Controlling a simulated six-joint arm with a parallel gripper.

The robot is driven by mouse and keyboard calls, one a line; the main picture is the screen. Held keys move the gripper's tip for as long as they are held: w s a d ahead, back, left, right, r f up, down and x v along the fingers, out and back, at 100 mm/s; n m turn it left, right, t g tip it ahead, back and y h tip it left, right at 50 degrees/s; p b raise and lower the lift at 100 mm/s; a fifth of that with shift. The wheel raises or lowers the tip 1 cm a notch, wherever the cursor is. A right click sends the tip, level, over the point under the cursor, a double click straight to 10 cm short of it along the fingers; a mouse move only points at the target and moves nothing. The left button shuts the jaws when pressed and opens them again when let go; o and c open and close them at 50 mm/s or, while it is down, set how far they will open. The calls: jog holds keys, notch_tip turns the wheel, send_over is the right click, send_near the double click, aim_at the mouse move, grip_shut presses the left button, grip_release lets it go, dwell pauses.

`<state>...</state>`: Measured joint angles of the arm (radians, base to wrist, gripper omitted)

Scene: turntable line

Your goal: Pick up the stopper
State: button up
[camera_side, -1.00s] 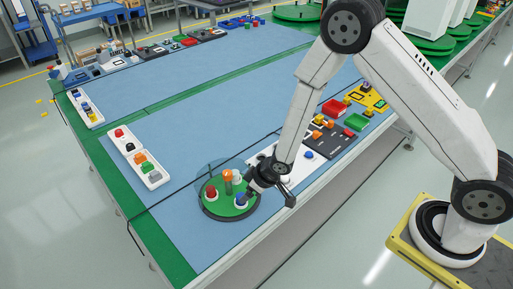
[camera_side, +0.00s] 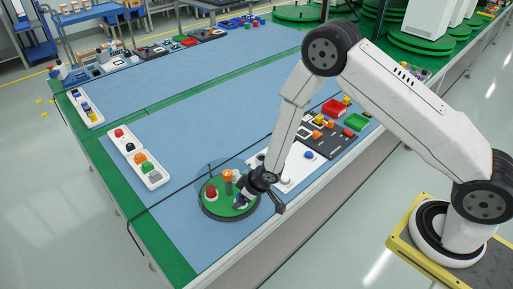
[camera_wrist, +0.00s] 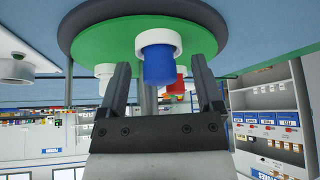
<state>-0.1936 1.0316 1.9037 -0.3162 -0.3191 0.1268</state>
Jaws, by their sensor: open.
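A blue cylindrical piece (camera_wrist: 158,65), which looks like the stopper, sits in a white ring (camera_wrist: 172,38) on the green turntable (camera_wrist: 105,42). In the wrist view it is between the two fingers of my open gripper (camera_wrist: 160,64), with a visible space on each side. In the side view my gripper (camera_side: 243,195) is low over the right part of the turntable (camera_side: 218,210) and mostly hides the blue piece. A red piece (camera_side: 211,192) and an orange piece (camera_side: 228,174) also stand on the turntable.
A white tray (camera_side: 145,168) with several coloured pieces lies to the left. A white panel (camera_side: 300,165), a dark panel (camera_side: 345,137) and a red bin (camera_side: 335,107) lie along the right edge. The blue mat (camera_side: 220,110) is clear in the middle.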

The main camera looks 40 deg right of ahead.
grip_shut()
jog(key=shift+r, duration=0.2)
dwell(0.3)
jog(key=shift+r, duration=0.8)
jog(key=s+d+r, duration=0.2)
jog(key=s+r, duration=0.9)
jog(key=s, duration=0.2)
jog(key=shift+s+d, duration=0.3)
jog(key=shift+s, duration=0.1)
jog(key=shift+w, duration=0.15)
